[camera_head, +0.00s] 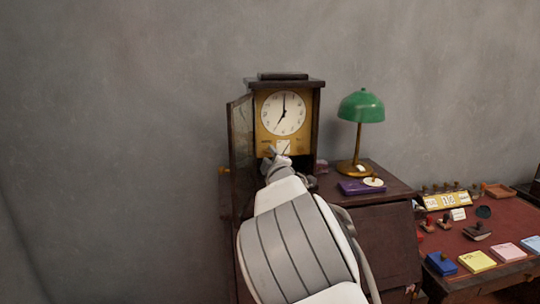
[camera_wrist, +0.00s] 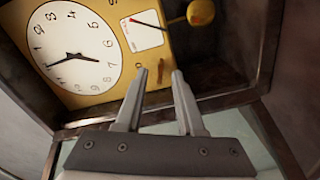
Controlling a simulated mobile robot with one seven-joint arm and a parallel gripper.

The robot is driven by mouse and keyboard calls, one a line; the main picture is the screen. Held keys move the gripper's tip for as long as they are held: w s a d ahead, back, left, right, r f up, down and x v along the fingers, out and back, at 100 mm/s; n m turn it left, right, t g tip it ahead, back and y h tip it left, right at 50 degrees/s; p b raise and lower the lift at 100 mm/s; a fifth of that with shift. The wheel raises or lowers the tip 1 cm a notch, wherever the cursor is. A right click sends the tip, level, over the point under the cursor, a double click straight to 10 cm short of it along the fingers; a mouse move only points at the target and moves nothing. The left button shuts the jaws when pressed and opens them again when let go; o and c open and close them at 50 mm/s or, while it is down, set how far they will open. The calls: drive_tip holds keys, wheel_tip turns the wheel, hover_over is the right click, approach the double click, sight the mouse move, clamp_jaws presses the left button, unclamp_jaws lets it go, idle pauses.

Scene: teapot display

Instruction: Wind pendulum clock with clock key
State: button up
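The pendulum clock (camera_head: 316,115) stands with its glass door (camera_head: 241,145) swung open to the left. Its white dial (camera_head: 283,113) sits on a yellow plate and also shows, tilted, in the wrist view (camera_wrist: 75,50). A white card (camera_wrist: 142,30) and a round yellow pendulum bob (camera_wrist: 201,12) are beside the dial there. My gripper (camera_head: 273,155) is in front of the lower clock face. In the wrist view its two fingers (camera_wrist: 160,74) are apart. A small reddish-brown piece (camera_wrist: 160,70) shows between the tips; I cannot tell whether it is the key.
A green lamp (camera_head: 361,107) and a purple book-like item (camera_head: 353,188) stand right of the clock on a dark cabinet (camera_head: 393,186). A red-topped desk (camera_head: 500,240) with stamps and coloured pads is at the right. The wall at left is bare.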

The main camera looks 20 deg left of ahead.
drive_tip(key=shift+w+a, duration=0.35)
drive_tip(key=shift+w, duration=0.2)
clamp_jaws()
